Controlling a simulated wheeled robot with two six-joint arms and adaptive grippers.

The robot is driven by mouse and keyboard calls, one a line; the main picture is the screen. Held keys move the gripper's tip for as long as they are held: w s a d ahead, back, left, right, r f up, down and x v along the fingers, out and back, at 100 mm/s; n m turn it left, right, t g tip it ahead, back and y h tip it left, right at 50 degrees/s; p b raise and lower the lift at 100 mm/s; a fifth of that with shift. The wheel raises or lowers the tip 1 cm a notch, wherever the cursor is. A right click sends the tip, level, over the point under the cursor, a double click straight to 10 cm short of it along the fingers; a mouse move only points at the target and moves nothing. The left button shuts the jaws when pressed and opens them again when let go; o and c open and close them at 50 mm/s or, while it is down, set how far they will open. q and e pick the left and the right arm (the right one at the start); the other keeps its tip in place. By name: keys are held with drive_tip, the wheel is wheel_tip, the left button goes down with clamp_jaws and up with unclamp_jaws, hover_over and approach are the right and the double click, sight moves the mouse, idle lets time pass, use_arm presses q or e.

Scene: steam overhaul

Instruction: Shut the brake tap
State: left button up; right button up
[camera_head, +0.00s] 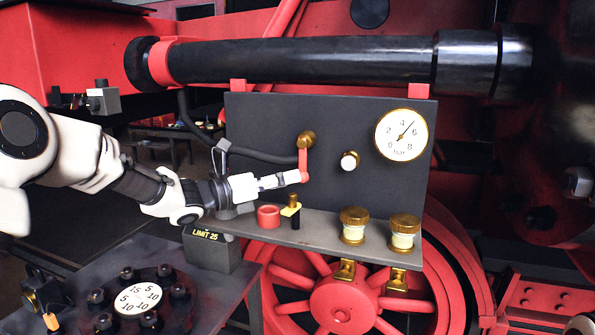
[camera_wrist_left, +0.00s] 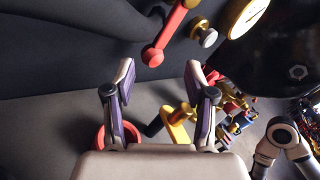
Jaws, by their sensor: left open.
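The brake tap (camera_head: 306,141) is a brass hub on the dark upright panel, with a red lever (camera_head: 303,160) hanging almost straight down from it. In the left wrist view the red lever (camera_wrist_left: 171,32) slants down to a rounded red end. My left gripper (camera_head: 284,180) comes in from the left, its fingertips close to the lever's lower end. In the left wrist view my left gripper (camera_wrist_left: 160,75) is open, with the lever end just beyond the gap between its fingers. I cannot tell whether they touch. My right gripper is not in view.
The panel also bears a pressure gauge (camera_head: 401,135) and a small white-faced knob (camera_head: 349,161). On the shelf (camera_head: 320,236) below stand a red ring (camera_head: 268,216), a yellow-and-black piece (camera_head: 291,211) and two brass-capped jars (camera_head: 353,225). A black pipe (camera_head: 300,60) runs above.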

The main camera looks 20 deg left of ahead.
sight(303, 161)
use_arm(q)
drive_tip(key=w, duration=0.1)
drive_tip(key=w+d, duration=0.1)
drive_tip(key=w+d+f, duration=0.1)
drive_tip(key=w, duration=0.1)
drive_tip(key=shift+w+p, duration=0.1)
drive_tip(key=shift+p, duration=0.3)
drive_tip(key=shift+s+r, duration=0.3)
drive_tip(key=shift+s, duration=0.05)
drive_tip(key=shift+c, duration=0.7)
clamp_jaws()
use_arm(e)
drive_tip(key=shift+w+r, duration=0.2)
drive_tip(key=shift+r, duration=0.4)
